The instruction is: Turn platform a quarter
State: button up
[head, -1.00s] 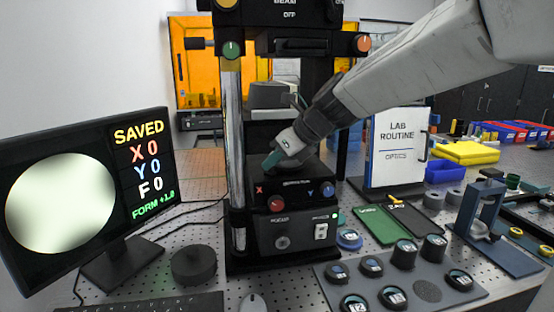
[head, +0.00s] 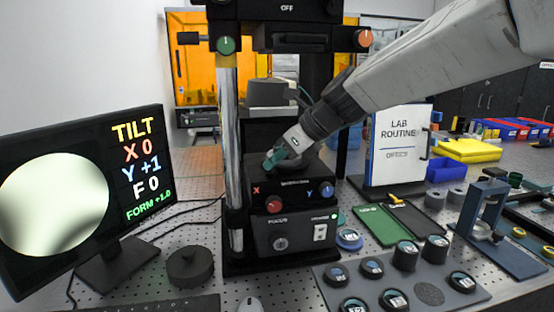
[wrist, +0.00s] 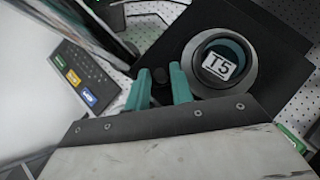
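The interferometer's dark round platform (head: 308,168) sits low in the instrument, partly hidden by my gripper (head: 276,162). In the wrist view the platform's grey ring (wrist: 251,70) surrounds a round piece labelled T5 (wrist: 217,66). A small dark peg (wrist: 160,76) stands left of the ring. My gripper's teal fingers (wrist: 161,88) have one fingertip on each side of the peg, and it fills the narrow gap, so they look shut on it. The monitor (head: 135,170) reads TILT, X 0, Y +1, F 0, FORM +1.0, with a smooth light-and-dark disc.
The X knob (head: 274,204) and Y knob (head: 327,190) are on the stage front below my gripper. A metal column (head: 229,140) stands left. A tray (head: 330,290) of labelled round pieces lies front right, with a LAB ROUTINE sign (head: 398,145) behind.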

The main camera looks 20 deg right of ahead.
jog(key=v, duration=0.3)
jog(key=s+d, duration=0.7)
jog(key=d, duration=0.2)
jog(key=shift+s+f, duration=0.2)
jog(key=shift+s, duration=0.1)
